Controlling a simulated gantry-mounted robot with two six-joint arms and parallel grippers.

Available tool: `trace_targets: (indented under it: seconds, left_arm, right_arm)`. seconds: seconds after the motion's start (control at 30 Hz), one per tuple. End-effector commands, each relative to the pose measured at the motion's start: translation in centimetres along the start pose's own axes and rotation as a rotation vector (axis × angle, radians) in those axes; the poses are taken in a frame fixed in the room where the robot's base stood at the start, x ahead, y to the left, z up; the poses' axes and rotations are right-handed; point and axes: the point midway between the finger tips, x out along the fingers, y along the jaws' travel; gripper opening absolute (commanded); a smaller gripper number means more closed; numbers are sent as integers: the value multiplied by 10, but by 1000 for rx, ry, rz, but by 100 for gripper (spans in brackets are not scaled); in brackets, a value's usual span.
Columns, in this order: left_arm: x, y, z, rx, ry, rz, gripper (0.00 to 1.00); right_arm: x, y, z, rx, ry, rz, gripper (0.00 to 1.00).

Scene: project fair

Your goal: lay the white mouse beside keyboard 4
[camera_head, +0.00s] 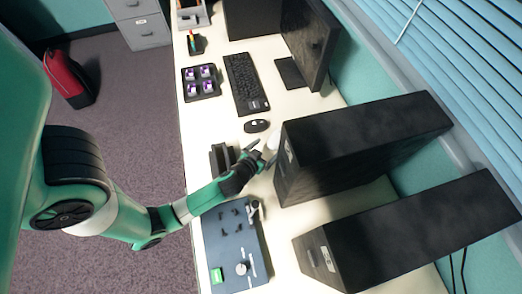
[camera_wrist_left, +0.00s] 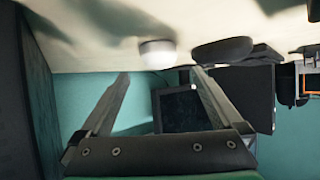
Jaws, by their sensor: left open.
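The white mouse (camera_head: 272,142) lies on the table beside the front of a black computer tower, partly hidden by my left gripper (camera_head: 264,153). My left gripper is open, with its fingertips close to the white mouse. In the left wrist view the white mouse (camera_wrist_left: 157,54) shows just beyond the gap between the open fingers (camera_wrist_left: 160,76), with nothing held. A black keyboard (camera_head: 243,80) lies farther up the table; I cannot read a number on it. My right gripper is not in view.
A black mouse (camera_head: 256,126) lies between the keyboard and the white mouse; it also shows in the left wrist view (camera_wrist_left: 222,50). Two black towers (camera_head: 360,140) (camera_head: 410,235) stand at the right. A tray with purple items (camera_head: 201,82) and a blue-grey panel (camera_head: 232,240) flank the table's left edge.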

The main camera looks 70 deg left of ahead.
Motion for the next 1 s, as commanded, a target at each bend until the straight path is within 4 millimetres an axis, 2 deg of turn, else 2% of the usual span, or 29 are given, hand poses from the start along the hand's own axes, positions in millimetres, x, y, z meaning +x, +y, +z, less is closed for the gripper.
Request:
trace_targets:
  seconds: [0.03, 0.13, 0.23, 0.37, 0.57, 0.7, 0.9, 1.0]
  left_arm:
    - [-14, 0, -2, 4, -1, 3, 100]
    - [-34, 0, -1, 2, 0, 3, 100]
    - [-47, 1, 0, 2, 0, 3, 100]
    - [-53, 0, 0, 0, 0, 0, 100]
    - [-53, 0, 0, -1, 1, -1, 100]
    - [-53, 0, 0, -1, 1, -1, 100]
    - [-53, 0, -1, -1, 1, 0, 100]
    - [-57, 3, -15, -5, 9, 5, 100]
  right_arm:
    - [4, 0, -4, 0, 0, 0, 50]
    - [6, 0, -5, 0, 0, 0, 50]
    - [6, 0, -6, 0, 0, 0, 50]
    - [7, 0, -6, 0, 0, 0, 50]
    - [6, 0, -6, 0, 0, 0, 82]
    - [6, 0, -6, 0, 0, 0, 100]
    - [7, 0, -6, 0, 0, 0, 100]
    - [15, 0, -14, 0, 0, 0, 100]
